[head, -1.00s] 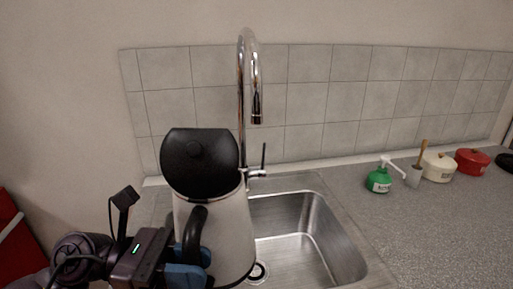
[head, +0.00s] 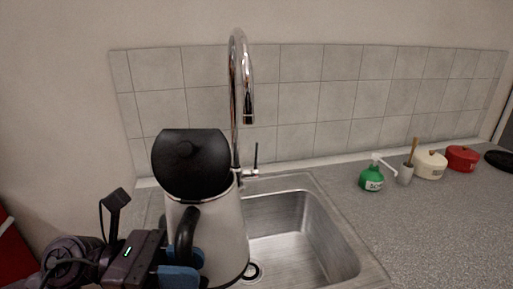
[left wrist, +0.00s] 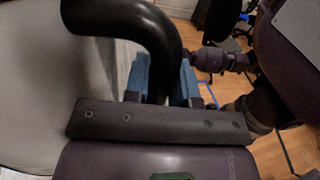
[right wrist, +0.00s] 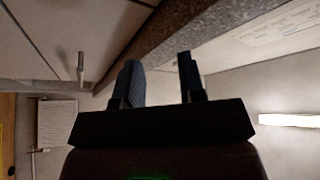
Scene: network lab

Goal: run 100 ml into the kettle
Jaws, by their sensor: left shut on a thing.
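The kettle (head: 205,232) is a pale jug with a black lid (head: 192,165) and a black handle (head: 184,240). It is held upright over the left part of the sink (head: 305,225). The lid's broad face is turned to me, and the kettle's opening is hidden. My left gripper (head: 180,272) is shut on the handle, which also shows between the blue fingers in the left wrist view (left wrist: 160,75). The chrome tap (head: 236,95) arches behind the kettle, its spout end to the right of the lid. No water shows. My right gripper (right wrist: 160,80) is open and empty.
The tap lever (head: 256,157) stands right of the tap's base. A green soap bottle (head: 371,180), a grey brush holder (head: 405,175), a cream pot (head: 430,165) and a red pot (head: 462,158) stand along the back right. The counter (head: 430,230) in front of them is clear.

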